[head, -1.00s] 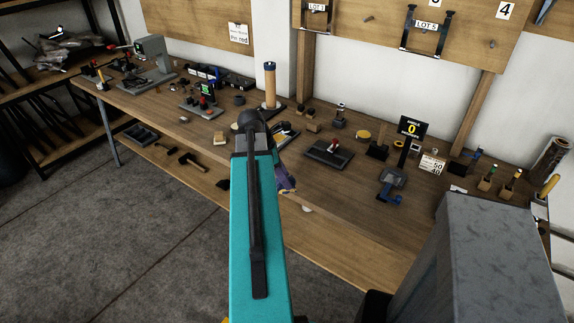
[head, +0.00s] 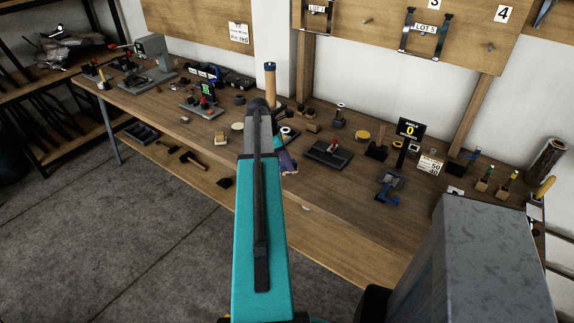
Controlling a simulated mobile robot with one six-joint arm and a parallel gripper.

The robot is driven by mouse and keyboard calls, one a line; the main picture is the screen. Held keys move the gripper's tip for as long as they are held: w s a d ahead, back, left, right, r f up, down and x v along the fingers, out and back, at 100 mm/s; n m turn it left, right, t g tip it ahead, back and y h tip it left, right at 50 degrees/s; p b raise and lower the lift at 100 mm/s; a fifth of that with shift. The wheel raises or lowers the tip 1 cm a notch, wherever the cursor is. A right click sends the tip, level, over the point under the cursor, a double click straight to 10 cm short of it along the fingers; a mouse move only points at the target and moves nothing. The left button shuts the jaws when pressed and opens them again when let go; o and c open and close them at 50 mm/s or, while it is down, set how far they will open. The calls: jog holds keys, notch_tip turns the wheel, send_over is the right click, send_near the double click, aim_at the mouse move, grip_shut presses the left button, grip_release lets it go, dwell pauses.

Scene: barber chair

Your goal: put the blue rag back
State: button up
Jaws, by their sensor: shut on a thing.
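A bluish-purple piece of cloth, which looks like the blue rag (head: 288,163), shows just right of my teal arm at the front part of the workbench (head: 335,185). My gripper (head: 281,152) is mostly hidden behind my arm; only a little of its end shows beside the cloth. It is shut on the rag. The fingertips and the rag's lower part are hidden, and I cannot tell whether the rag touches the bench top.
Farther right are a blue clamp-like tool (head: 390,186) and an angle display (head: 409,130). A tall tan cylinder (head: 270,86) stands behind. Bare wood lies at the front right.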

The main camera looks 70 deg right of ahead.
jog(key=shift+w+d, duration=0.1)
jog(key=shift+d, duration=0.25)
jog(key=shift+f, duration=0.2)
jog(key=shift+f+p, duration=0.7)
jog(key=shift+f, duration=0.9)
jog(key=shift+f, duration=0.1)
jog(key=o, duration=1)
jog(key=shift+c, duration=0.2)
jog(key=shift+r, duration=0.2)
jog(key=b+v, duration=0.3)
jog(key=v, duration=0.9)
